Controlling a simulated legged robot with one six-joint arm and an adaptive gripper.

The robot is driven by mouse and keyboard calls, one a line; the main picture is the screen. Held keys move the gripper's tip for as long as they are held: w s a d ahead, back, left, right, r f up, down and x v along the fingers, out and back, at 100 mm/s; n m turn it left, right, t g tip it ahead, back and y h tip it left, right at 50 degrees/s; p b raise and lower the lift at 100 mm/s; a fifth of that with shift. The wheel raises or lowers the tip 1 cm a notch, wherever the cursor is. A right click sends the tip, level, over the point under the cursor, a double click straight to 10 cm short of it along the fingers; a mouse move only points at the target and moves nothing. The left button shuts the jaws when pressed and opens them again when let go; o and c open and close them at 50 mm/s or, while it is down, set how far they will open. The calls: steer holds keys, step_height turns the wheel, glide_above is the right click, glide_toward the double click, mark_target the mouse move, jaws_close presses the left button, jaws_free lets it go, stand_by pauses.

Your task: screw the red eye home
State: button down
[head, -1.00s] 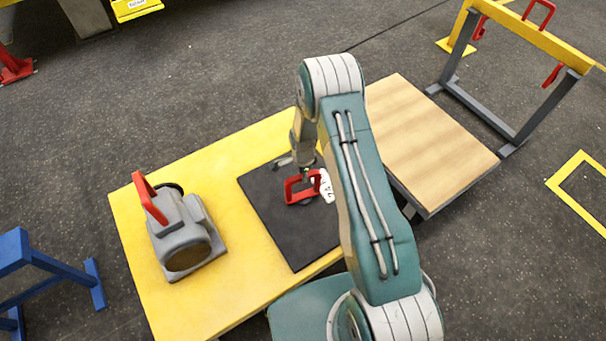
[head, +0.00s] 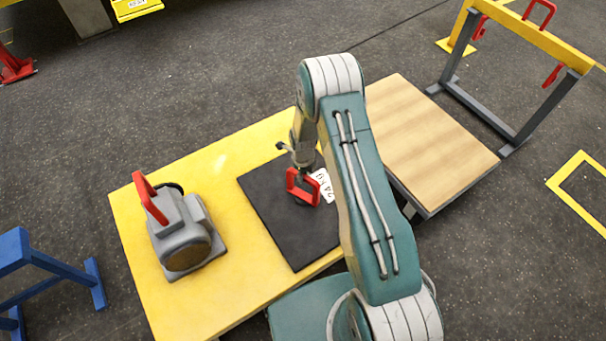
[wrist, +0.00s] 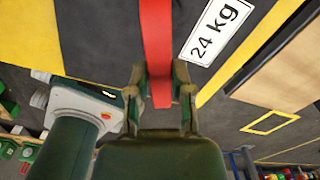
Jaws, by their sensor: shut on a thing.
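The red eye (head: 303,187) is a squared red loop over the dark plate (head: 275,218) on the yellow table. Its foot is mostly hidden, so I cannot tell how deep it sits. My gripper (head: 303,170) is above the eye, partly hidden by my arm. In the wrist view, the eye's red bar (wrist: 157,45) runs between the two fingers of my gripper (wrist: 160,80), and they are shut on it. A white "24 kg" label (head: 324,185) lies beside the eye; it also shows in the wrist view (wrist: 216,30).
A grey motor-like unit with a red handle (head: 180,230) stands on the yellow table (head: 235,285), left of the plate. A bare wooden-topped table (head: 425,140) is to the right. A yellow-topped frame with red loops (head: 540,40) stands beyond. A blue stand (head: 50,260) is at left.

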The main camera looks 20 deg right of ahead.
steer(key=m, duration=0.4)
steer(key=shift+w+r+m, duration=0.15)
steer(key=shift+w+m, duration=0.05)
steer(key=shift+m, duration=0.1)
stand_by(0.5)
steer(key=c, duration=0.5)
jaws_free()
steer(key=shift+s, duration=0.1)
step_height(320, 180, up, 12)
steer(key=shift+a+f, duration=0.1)
steer(key=shift+f, duration=0.05)
